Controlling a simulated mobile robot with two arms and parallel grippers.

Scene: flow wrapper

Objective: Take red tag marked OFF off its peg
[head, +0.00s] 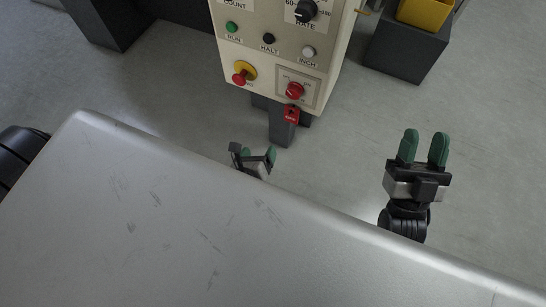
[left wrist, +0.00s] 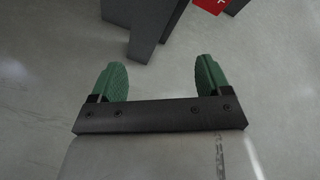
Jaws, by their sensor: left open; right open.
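A small red tag (head: 291,115) hangs at the lower edge of the cream control panel (head: 268,50), just below a red rotary switch (head: 295,90). Its lettering is too small to read, and I cannot make out its peg. In the left wrist view a red piece of the tag (left wrist: 211,5) shows at the top edge, cut off by the frame. My left gripper (head: 258,155) is open and empty, lower and a little left of the tag, apart from it. Its green fingers (left wrist: 160,75) have only floor between them. My right gripper (head: 424,146) is open and empty, well to the right.
A large grey surface (head: 150,210) fills the foreground and hides part of my left arm. A dark grey post (head: 281,128) stands under the panel. A dark block (head: 408,50) with a yellow bin (head: 425,12) stands at the upper right. Open floor lies between my grippers.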

